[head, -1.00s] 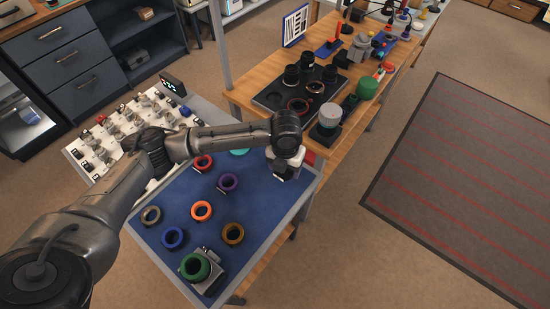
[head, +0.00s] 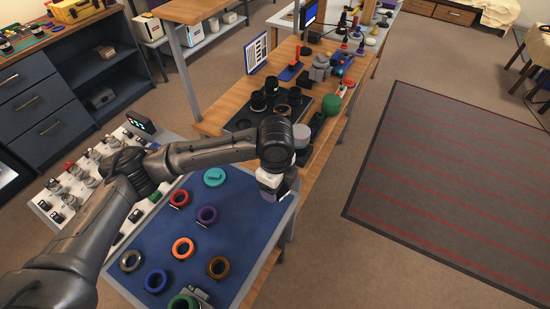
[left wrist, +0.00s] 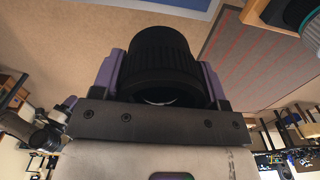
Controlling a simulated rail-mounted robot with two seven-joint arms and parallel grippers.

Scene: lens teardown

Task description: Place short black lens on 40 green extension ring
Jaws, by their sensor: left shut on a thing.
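My left gripper (head: 272,194) hangs over the right edge of the blue mat (head: 134,254). In the left wrist view it is shut on a short black lens (left wrist: 161,62), with a purple finger on each side; its ribbed barrel points away from the palm. In the head view the lens cannot be made out below the gripper. A green ring (head: 183,302) sits on a silver camera body (head: 196,294) at the mat's near end, cut by the picture's bottom edge. The gripper is well apart from it, up and to the right. My right gripper is not in view.
Loose rings lie on the mat: red (head: 180,198), purple (head: 207,215), orange (head: 182,248), brown (head: 218,267), blue (head: 156,280), grey (head: 131,261) and teal (head: 214,177). A grey-topped cylinder (head: 301,134) and a black lens tray (head: 238,123) stand behind the gripper.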

